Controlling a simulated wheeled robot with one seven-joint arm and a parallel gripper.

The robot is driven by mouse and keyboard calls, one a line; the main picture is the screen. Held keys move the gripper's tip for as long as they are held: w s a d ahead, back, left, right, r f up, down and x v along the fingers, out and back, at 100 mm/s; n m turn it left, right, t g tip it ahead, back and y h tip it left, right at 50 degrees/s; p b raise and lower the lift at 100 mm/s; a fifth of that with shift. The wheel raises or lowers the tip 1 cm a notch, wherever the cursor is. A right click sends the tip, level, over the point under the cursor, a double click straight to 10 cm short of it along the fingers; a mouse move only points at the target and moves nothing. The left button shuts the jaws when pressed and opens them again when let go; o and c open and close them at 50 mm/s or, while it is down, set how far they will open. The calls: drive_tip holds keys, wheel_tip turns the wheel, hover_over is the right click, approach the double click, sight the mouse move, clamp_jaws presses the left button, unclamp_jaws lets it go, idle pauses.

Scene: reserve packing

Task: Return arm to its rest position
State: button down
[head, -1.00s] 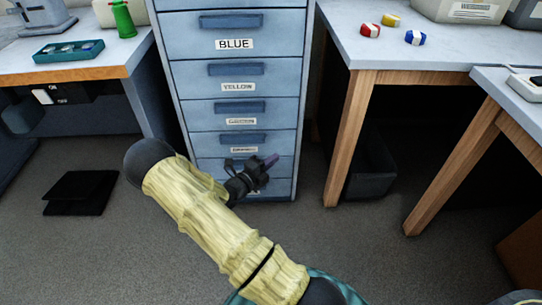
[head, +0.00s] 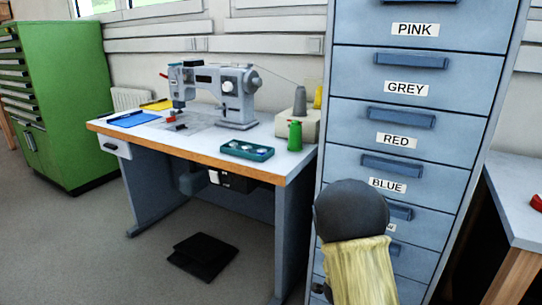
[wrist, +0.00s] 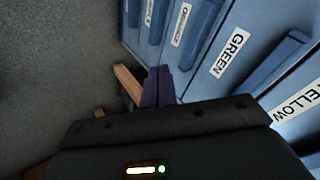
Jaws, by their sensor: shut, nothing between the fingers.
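My gripper (wrist: 158,88) shows in the wrist view, its narrow purple fingers shut together with nothing between them. It is in front of the blue drawer cabinet (wrist: 228,82), near the drawers labelled GREEN and YELLOW. Whether it touches the cabinet I cannot tell. In the head view my arm, with a dark round joint and a pale yellow sleeve, rises in front of the lower drawers of the cabinet (head: 405,75). My gripper is not clearly seen there. The drawers labelled PINK, GREY, RED and BLUE look closed.
A sewing table (head: 290,162) stands left of the cabinet, with a sewing machine (head: 240,100), a teal tray (head: 247,151) and a green bottle (head: 295,136). A black pedal (head: 203,255) lies on the floor. A green cabinet (head: 72,110) stands far left. Another table (head: 520,205) is at right.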

drive_tip(key=s+a+r+n+g+y+p, duration=0.25)
drive_tip(key=s+a+r+n, duration=0.25)
drive_tip(key=s+r+n, duration=0.4)
drive_tip(key=s+a+r+n+g+y+p, duration=0.1)
drive_tip(key=s+a+r+n+y+p, duration=0.25)
drive_tip(key=s+r+n, duration=0.55)
wheel_tip(320, 180, up, 37)
drive_tip(key=n+p, duration=0.1)
drive_tip(key=p, duration=3.6)
drive_tip(key=shift+s+a+f+h, duration=0.15)
drive_tip(key=shift+a+f+h, duration=0.05)
drive_tip(key=shift+a+h, duration=0.15)
drive_tip(key=c, duration=2.2)
unclamp_jaws()
